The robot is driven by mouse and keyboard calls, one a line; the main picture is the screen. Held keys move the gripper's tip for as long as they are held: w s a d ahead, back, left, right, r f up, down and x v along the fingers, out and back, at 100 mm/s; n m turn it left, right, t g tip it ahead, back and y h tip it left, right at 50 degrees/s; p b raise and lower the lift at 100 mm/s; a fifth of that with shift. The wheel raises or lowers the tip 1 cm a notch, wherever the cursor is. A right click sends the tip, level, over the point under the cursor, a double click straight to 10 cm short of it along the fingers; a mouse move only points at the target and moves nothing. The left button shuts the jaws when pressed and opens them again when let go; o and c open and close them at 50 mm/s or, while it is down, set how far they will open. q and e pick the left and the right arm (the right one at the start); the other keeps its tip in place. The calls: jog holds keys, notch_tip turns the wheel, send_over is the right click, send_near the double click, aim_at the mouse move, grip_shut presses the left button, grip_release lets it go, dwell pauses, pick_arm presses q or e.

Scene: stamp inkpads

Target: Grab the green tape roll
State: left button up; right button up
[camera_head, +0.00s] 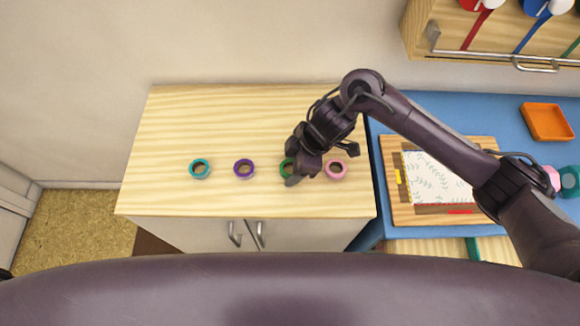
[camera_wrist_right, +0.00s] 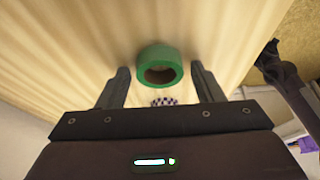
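The green tape roll (camera_head: 285,167) stands on the light wooden cabinet top, partly hidden by my right gripper in the head view. In the right wrist view the green tape roll (camera_wrist_right: 160,68) lies ahead, between the lines of the two fingers and just beyond or level with their tips. My right gripper (camera_wrist_right: 160,80) is open, with a finger on each side and a visible gap to the roll. In the head view my right gripper (camera_head: 295,172) is over the roll.
A teal roll (camera_head: 200,169) and a purple roll (camera_head: 244,169) sit left of the green one. A pink roll (camera_head: 336,169) sits close on its right. A blue table (camera_head: 400,115) with a wooden board (camera_head: 402,210) and an orange tray (camera_head: 547,121) adjoins the cabinet top (camera_head: 160,130).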

jog(key=c, duration=0.8)
jog(key=shift+r, duration=0.15)
